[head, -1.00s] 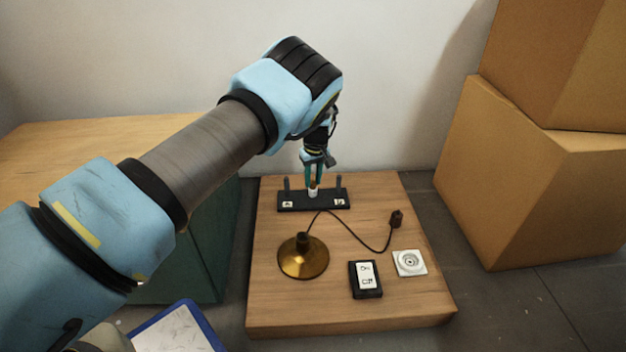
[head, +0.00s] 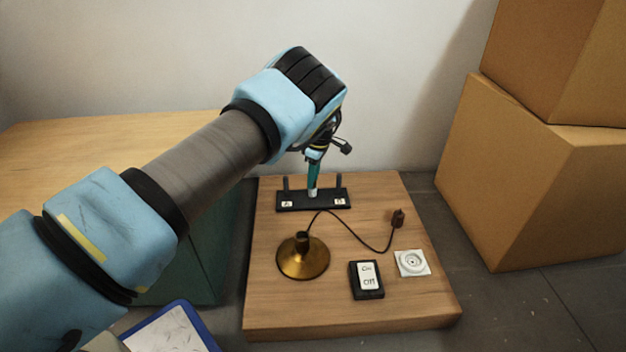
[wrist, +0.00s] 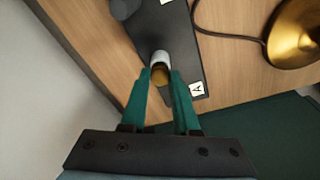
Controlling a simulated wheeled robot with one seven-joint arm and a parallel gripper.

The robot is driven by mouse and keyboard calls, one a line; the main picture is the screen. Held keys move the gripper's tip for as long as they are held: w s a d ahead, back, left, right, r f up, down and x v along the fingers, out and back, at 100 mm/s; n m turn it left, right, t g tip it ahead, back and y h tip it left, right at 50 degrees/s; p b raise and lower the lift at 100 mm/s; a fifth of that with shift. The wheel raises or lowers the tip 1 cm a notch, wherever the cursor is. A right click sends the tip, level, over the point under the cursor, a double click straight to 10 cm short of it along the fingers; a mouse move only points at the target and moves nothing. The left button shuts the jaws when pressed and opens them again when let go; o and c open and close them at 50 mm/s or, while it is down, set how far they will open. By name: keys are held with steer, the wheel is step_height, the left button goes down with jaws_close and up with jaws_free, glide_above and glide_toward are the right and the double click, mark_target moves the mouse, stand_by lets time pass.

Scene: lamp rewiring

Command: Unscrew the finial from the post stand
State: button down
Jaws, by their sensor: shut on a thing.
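The post stand is a black bar (head: 300,206) with upright dark posts near its ends and a white piece at its middle. It also shows in the wrist view (wrist: 184,48). The finial (wrist: 160,76) is a small brass-brown piece at the top of the white piece (wrist: 160,57). My gripper (wrist: 163,74) has its green fingers on either side of the finial and is shut on it. In the head view my gripper (head: 313,188) points down over the stand's middle, and the fingers hide the finial there.
A brass lamp base (head: 302,262) with a dark cord and plug (head: 397,218) lies on the wooden board (head: 350,322). A switch (head: 366,279) and a white socket (head: 411,263) are at the right. Cardboard boxes (head: 535,195) stand right of the board; a wall is behind.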

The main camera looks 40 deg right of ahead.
steer(key=n+b, duration=0.1)
steer(key=n, duration=0.3)
steer(key=shift+d+f, duration=0.1)
steer(key=shift+f, duration=0.05)
steer(key=shift+s+n+y+b, duration=0.1)
steer(key=shift+n+y+b, duration=0.25)
steer(key=shift+n, duration=0.75)
steer(key=c, duration=0.6)
jaws_free()
steer(key=shift+r, duration=0.2)
